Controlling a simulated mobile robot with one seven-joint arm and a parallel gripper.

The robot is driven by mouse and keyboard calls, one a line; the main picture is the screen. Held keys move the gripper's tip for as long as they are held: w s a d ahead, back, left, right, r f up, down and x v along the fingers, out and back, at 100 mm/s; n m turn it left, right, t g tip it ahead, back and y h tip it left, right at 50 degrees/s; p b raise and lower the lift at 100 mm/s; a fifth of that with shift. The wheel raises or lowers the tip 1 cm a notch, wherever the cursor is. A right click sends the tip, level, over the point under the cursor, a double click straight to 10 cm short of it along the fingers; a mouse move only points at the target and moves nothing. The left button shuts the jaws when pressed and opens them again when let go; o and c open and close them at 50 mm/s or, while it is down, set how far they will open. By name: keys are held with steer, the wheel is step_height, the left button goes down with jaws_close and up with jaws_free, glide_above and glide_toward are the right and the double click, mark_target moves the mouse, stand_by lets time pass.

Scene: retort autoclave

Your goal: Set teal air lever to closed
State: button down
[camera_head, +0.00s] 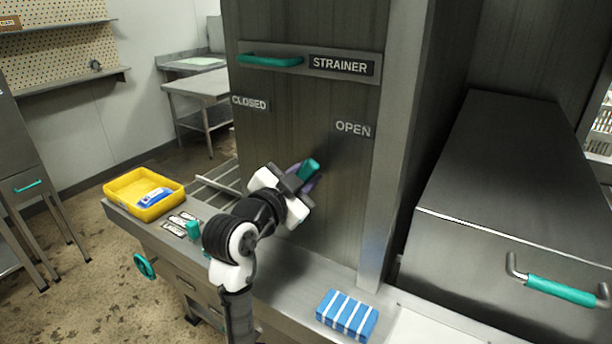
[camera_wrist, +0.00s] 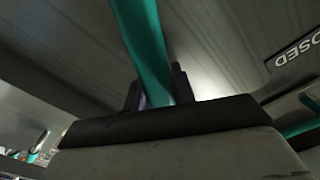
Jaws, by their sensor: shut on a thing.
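The teal air lever (camera_head: 310,168) is on the dark metal front panel, and its end shows just below the OPEN label (camera_head: 352,128). The CLOSED label (camera_head: 249,103) is farther left and higher on the same panel. My gripper (camera_head: 302,179) is shut on the lever, which tilts up and to the right in the head view. In the wrist view the teal lever (camera_wrist: 143,42) runs between the two dark fingers of my gripper (camera_wrist: 157,92). My arm and gripper hide the lever's lower part and pivot in the head view.
A teal handle (camera_head: 270,61) sits beside the STRAINER label above. A yellow bin (camera_head: 125,187) with a blue-and-white item stands on the counter at left. A blue striped block (camera_head: 346,316) lies at front right. A steel box with a teal handle (camera_head: 560,290) stands right.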

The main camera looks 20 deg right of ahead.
steer(key=w+a+n+p, duration=0.1)
steer(key=n, duration=0.1)
steer(key=w+a+r+n+p, duration=0.1)
steer(key=n, duration=0.2)
steer(key=w+a+n+p, duration=0.1)
steer(key=n+p, duration=0.1)
steer(key=shift+w+r, duration=0.2)
steer(key=shift+w, duration=0.15)
steer(key=w+n, duration=0.1)
steer(key=a+n+p, duration=0.1)
steer(key=n, duration=0.1)
steer(key=shift+w+a+f+n, duration=0.15)
steer(key=shift+w+f+n, duration=0.15)
steer(key=shift+w, duration=0.05)
steer(key=shift+w+a+f+n+p, duration=0.25)
steer(key=shift+w+n+p, duration=0.1)
steer(key=shift+n, duration=0.35)
steer(key=shift+w+a+f+n+p, duration=0.25)
steer(key=shift+w+n+p, duration=0.05)
steer(key=shift+n, duration=0.4)
steer(key=c, duration=1.2)
jaws_free()
steer(key=shift+o, duration=0.2)
